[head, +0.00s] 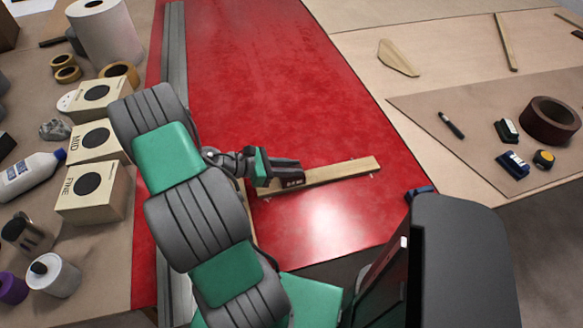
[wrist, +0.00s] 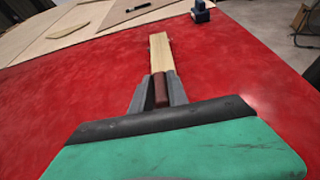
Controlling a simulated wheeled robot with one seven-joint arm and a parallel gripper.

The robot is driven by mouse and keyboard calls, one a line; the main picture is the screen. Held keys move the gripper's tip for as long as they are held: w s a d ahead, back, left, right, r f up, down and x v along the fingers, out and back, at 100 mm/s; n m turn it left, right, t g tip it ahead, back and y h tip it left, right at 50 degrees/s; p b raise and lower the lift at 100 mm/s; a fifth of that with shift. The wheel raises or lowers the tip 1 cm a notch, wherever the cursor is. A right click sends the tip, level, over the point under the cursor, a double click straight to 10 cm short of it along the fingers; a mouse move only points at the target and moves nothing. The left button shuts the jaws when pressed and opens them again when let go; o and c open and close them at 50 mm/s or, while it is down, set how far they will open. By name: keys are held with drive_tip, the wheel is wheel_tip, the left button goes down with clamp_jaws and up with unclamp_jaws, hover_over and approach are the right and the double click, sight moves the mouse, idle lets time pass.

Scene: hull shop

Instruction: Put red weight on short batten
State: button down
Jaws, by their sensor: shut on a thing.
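My gripper (head: 295,180) is shut on the red weight and sits at the near left end of a short wooden batten (head: 345,172). In the wrist view, the dark red weight (wrist: 161,92) is between the two grey fingers, with the batten (wrist: 161,52) running straight away beyond it. I cannot tell whether the weight touches the batten. In the head view the gripper hides the weight. The batten lies on the red panel (head: 270,60), with small pins beside it.
A blue object (head: 418,192) stands at the panel's right edge. Boxes (head: 92,192), a bottle (head: 30,172) and tape rolls (head: 66,72) crowd the left bench. A brown roll (head: 550,120) and small tools lie on the right. The panel's far part is clear.

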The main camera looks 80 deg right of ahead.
drive_tip(key=c, duration=1.3)
unclamp_jaws()
drive_tip(key=shift+r, duration=0.1)
drive_tip(key=w+a+r+m+t, duration=0.1)
drive_tip(key=w+a+r+t, duration=0.2)
drive_tip(key=w+a, duration=0.5)
drive_tip(key=w+a+r+m+t, duration=0.2)
drive_tip(key=w+a+r+t, duration=0.15)
drive_tip(key=w, duration=0.95)
drive_tip(key=w+a+r+m+t+y, duration=0.1)
drive_tip(key=w+a+r+t+y, duration=0.15)
drive_tip(key=a, duration=0.45)
drive_tip(key=w+a+r+m+t+y, duration=0.1)
drive_tip(key=w+a+t, duration=0.25)
drive_tip(key=a, duration=0.35)
drive_tip(key=a+r+y, duration=0.1)
drive_tip(key=a, duration=0.4)
drive_tip(key=s+a+r+t+y, duration=0.1)
drive_tip(key=a+r, duration=0.1)
drive_tip(key=a, duration=0.3)
drive_tip(key=a+r+m+t+y, duration=0.1)
drive_tip(key=a, duration=0.5)
drive_tip(key=shift+s+a+r+y, duration=0.1)
drive_tip(key=shift+s+r+y, duration=0.05)
drive_tip(key=shift+s+y, duration=0.15)
